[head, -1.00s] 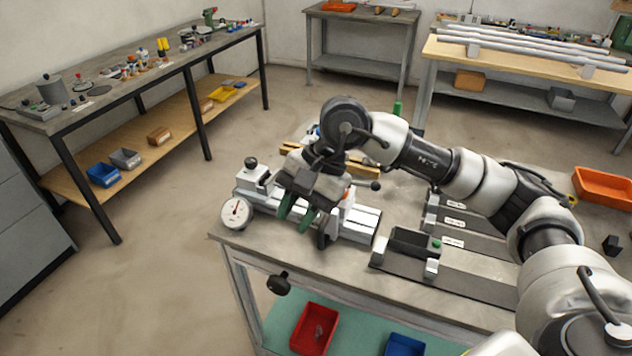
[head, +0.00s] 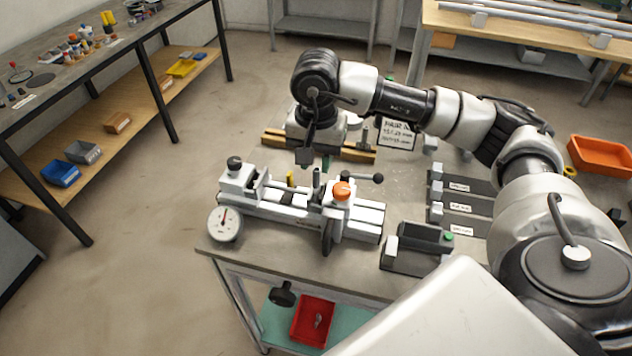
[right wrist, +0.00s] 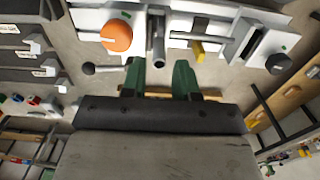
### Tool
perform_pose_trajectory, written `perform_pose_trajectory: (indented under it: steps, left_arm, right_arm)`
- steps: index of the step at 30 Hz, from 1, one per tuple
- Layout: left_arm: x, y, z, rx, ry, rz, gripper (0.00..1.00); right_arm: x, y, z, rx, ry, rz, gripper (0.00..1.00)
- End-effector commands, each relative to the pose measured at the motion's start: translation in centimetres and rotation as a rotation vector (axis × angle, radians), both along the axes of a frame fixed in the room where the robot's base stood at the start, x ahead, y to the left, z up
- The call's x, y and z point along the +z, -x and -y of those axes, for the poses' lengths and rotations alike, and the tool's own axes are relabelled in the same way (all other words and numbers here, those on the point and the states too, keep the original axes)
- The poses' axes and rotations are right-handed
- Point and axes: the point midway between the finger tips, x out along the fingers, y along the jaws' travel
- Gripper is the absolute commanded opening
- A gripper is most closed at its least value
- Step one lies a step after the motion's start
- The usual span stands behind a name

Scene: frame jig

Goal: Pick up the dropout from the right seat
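The jig (head: 265,206) lies on the table, a pale rail with blocks, a dial gauge and an orange knob (head: 342,190). A dark grey upright piece (head: 316,180) stands just left of the knob, and a small yellow piece (head: 290,179) stands further left. I cannot tell for sure which is the dropout. My right gripper (head: 318,161) hangs just above the grey piece. In the right wrist view its green fingers (right wrist: 158,72) are open and apart, empty, with the grey tube-like piece (right wrist: 158,45) showing beyond the gap. My left gripper is not in view.
A dark block with a green button (head: 425,238) stands right of the jig. Labelled dark strips (head: 462,187) and an orange tray (head: 600,155) lie further right. Wooden bars (head: 345,152) lie behind the jig.

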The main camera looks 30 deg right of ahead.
Motion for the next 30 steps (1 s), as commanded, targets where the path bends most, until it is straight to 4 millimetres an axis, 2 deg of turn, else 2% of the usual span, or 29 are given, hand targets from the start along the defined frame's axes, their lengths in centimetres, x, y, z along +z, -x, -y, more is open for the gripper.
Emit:
perform_pose_trajectory:
  steps: [5,9,18,20,24,30]
  left_arm:
    - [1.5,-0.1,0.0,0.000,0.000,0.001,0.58]
    - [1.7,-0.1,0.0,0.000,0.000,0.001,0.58]
    - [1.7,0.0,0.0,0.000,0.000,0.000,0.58]
    - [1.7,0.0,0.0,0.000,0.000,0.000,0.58]
    - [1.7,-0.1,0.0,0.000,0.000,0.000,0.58]
    - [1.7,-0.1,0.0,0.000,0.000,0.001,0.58]
  right_arm:
    - [-2.3,0.3,0.0,0.000,0.000,-0.006,0.30]
    - [-4.3,0.2,0.0,-0.001,0.000,-0.004,0.30]
    - [-4.9,0.2,0.0,0.000,0.000,-0.001,0.30]
    - [-4.9,0.2,0.0,0.000,0.000,-0.001,0.22]
    - [-4.9,0.2,0.0,0.000,0.000,-0.001,0.00]
    - [-4.9,0.2,0.0,0.000,-0.001,-0.001,0.00]
